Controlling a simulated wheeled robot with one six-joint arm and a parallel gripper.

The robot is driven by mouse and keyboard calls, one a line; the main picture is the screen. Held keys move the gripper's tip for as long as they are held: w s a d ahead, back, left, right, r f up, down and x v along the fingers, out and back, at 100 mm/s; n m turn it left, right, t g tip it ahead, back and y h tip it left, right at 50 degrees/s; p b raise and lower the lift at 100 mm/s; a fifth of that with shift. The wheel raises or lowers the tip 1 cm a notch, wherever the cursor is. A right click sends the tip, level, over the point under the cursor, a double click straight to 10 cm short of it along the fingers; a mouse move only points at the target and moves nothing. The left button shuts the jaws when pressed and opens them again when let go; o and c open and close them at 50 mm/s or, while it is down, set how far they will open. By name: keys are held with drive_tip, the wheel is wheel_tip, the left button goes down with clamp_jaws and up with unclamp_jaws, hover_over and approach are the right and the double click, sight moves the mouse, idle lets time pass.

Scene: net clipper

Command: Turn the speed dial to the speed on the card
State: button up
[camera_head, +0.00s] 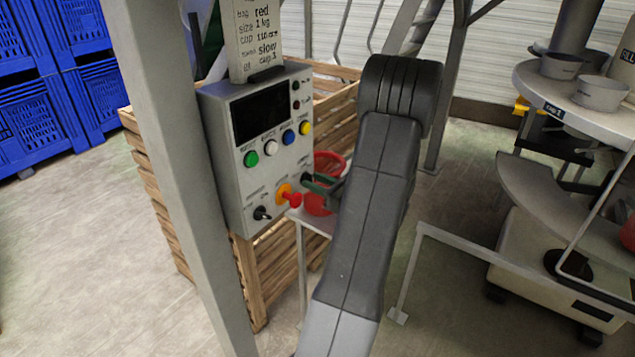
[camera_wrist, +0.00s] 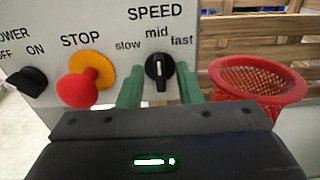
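The card (camera_head: 260,35) stands on top of the grey control box; its speed line reads "slow". The black speed dial (camera_wrist: 158,72) is on the box front, under the labels slow, mid and fast. Its white mark points up, toward "mid". My gripper (camera_wrist: 160,88) has its two green fingers apart, one on each side of the dial in the wrist view, with gaps visible between them and the knob. In the head view my gripper (camera_head: 322,187) is at the right edge of the box front, and my arm hides part of that area.
The red stop button (camera_wrist: 76,91) on its yellow base sticks out left of the dial, with the black power switch (camera_wrist: 28,80) beyond it. A red mesh basket (camera_wrist: 258,80) is close on the right. A grey post (camera_head: 180,160) stands left of the box.

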clamp_jaws()
drive_tip(key=shift+f+b, duration=0.1)
drive_tip(key=shift+b, duration=0.35)
drive_tip(key=n+b, duration=0.8)
drive_tip(key=b, duration=0.5)
drive_tip(key=shift+s+n, duration=0.15)
drive_tip(key=shift+n, duration=0.25)
unclamp_jaws()
